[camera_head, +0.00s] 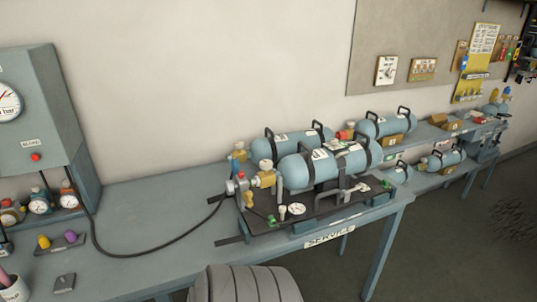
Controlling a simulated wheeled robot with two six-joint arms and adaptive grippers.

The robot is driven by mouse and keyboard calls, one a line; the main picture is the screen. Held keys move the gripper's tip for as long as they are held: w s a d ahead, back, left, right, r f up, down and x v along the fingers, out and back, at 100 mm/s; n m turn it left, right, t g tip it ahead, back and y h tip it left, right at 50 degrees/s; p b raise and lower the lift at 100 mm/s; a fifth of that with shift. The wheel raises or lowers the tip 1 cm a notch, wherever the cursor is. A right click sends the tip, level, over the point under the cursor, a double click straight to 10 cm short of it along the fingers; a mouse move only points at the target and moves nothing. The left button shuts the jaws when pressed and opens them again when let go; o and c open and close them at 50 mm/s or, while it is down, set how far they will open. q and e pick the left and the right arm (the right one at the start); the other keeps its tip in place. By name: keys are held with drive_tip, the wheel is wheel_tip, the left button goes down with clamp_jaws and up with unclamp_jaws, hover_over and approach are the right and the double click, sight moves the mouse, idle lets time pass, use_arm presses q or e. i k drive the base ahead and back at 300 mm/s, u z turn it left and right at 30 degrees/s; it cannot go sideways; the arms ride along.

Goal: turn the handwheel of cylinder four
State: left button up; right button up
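Several blue-grey cylinders lie along the benches, and I cannot read a number four on any of them. The front cylinder (325,166) lies on a black backplate (358,199) on the service bench. A brass valve (266,180) with a pale round knob (265,165) sits at its left end. A second cylinder (292,141) lies behind it, with a blue and brass valve (239,153) at its left end. Another cylinder (388,124) lies further right, with a red part (346,134) at its left end. Neither gripper is in view.
A black hose (150,254) runs from the grey gauge cabinet (38,115) to the red-knobbed fitting (239,184) by the front valve. Small gauges (39,204) and a plug tray (60,243) stand left. The middle of the bench top (150,210) is mostly clear.

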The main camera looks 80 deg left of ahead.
sight(266, 164)
drive_tip(key=u, duration=0.65)
drive_tip(key=i, duration=0.75)
drive_tip(key=u, duration=0.9)
